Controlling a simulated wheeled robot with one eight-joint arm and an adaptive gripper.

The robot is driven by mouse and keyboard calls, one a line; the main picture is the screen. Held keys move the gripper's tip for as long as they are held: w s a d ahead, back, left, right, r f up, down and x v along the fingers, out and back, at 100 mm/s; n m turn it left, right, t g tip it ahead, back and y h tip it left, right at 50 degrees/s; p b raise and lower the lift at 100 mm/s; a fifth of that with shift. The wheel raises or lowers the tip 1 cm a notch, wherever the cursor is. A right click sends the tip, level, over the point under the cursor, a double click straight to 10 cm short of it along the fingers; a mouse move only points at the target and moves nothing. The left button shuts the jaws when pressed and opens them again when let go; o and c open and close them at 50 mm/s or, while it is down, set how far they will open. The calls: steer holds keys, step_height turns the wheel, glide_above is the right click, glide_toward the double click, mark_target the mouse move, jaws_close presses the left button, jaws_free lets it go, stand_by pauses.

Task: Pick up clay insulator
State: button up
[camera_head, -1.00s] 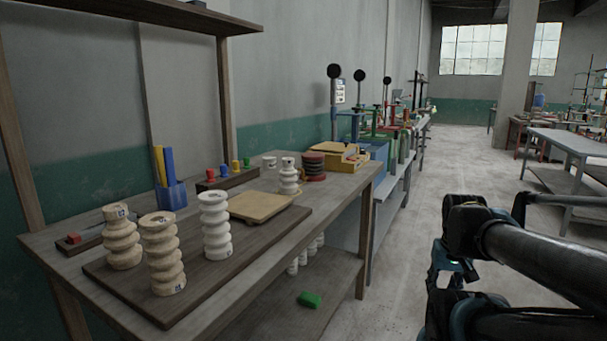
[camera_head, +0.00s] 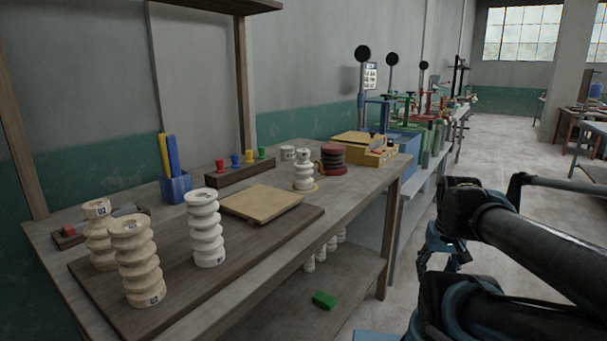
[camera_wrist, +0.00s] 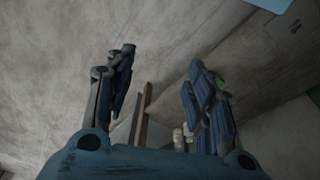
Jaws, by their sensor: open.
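Three tall ribbed insulators stand upright on a dark board on the bench. A beige clay insulator (camera_head: 139,262) stands at the front left. A second beige one (camera_head: 99,236) stands behind it, partly hidden by it. A white insulator (camera_head: 206,228) stands to their right. A smaller white ribbed insulator (camera_head: 303,171) stands farther back on the bench. My gripper (camera_head: 444,252) hangs beside the bench on the right, well apart from the insulators. In the wrist view my gripper (camera_wrist: 160,88) is open and empty, with bare floor and part of the bench between and beyond its fingers.
The wooden bench (camera_head: 345,205) has a lower shelf with a green block (camera_head: 324,300) and several white insulators. A flat tan slab (camera_head: 261,202), a blue pen holder (camera_head: 175,187) and a rack of coloured pegs (camera_head: 240,170) stand on top. The aisle floor (camera_head: 505,150) is clear.

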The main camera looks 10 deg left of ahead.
steer(key=o, duration=0.4)
steer(key=w+a+r+m, duration=0.1)
steer(key=w+a+r, duration=0.1)
steer(key=r, duration=0.2)
steer(key=w+a+r+m, duration=0.1)
steer(key=w+r+m, duration=0.1)
steer(key=w+r, duration=0.1)
steer(key=w+a+r+m, duration=0.1)
steer(key=w+a+r, duration=0.1)
steer(key=r, duration=0.2)
steer(key=shift+w+a+r+m+y, duration=0.3)
steer(key=shift+w+r, duration=0.05)
steer(key=shift+r, duration=0.05)
step_height(320, 180, up, 22)
steer(key=m+g+y, duration=0.1)
steer(key=m+g, duration=0.1)
steer(key=m, duration=1.1)
glide_above(302, 171)
steer(key=w+d, duration=0.2)
steer(key=w, duration=0.2)
steer(key=shift+s+a+m, duration=0.2)
steer(key=shift+a+m, duration=0.05)
steer(key=shift+m, duration=0.05)
steer(key=f, duration=0.5)
steer(key=a+f, duration=0.1)
steer(key=f, duration=0.5)
steer(key=a+f, duration=0.1)
steer(key=f, duration=0.5)
steer(key=shift+a, duration=0.2)
